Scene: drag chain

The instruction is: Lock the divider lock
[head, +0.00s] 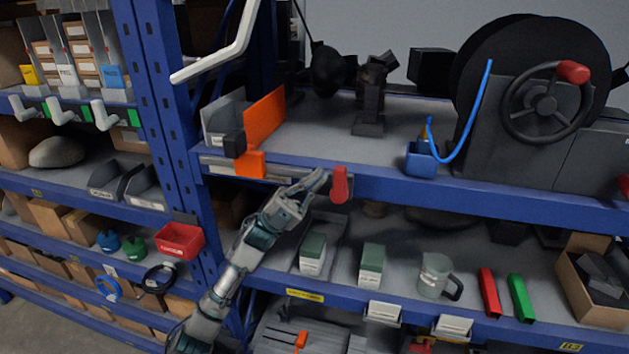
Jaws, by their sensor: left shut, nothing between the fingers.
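A red lever (340,186) sits on the front edge of the blue upper shelf, its longer part hanging down. It looks like the divider lock, but I cannot tell its exact state. An orange divider (264,120) stands upright on the shelf to the left, with an orange block (250,164) at the shelf edge. My left gripper (318,181) is shut and empty, with its fingertips just left of the red lever. I cannot tell whether they touch it. My right gripper is not in view.
A black handwheel (545,103) on a dark machine and a blue holder (421,160) stand at the right of the upper shelf. A blue upright post (172,110) is left of my arm. Green boxes (313,254) and a mug (436,277) stand on the shelf below.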

